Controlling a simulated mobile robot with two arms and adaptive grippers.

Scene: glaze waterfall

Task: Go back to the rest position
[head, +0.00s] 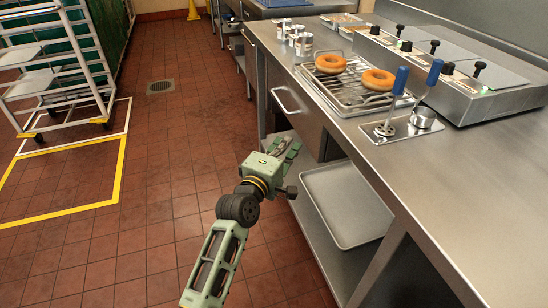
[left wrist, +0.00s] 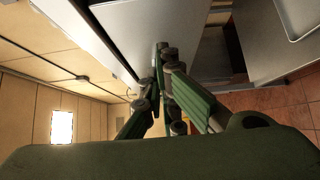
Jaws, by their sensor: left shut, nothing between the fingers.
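My left gripper (head: 287,148) is in front of the steel counter's left side, above the red tiled floor. It is shut and empty. In the left wrist view its green fingers (left wrist: 163,50) come together near a pale steel surface; I cannot tell whether they touch it. My right gripper is in neither view. Two orange-brown glazed doughnuts (head: 378,80) rest on a wire rack (head: 345,95) on the counter, away from my gripper.
The steel counter (head: 460,175) fills the right side, with a lower shelf holding a tray (head: 345,203). A white rack cart (head: 60,65) stands at left. The floor between is clear.

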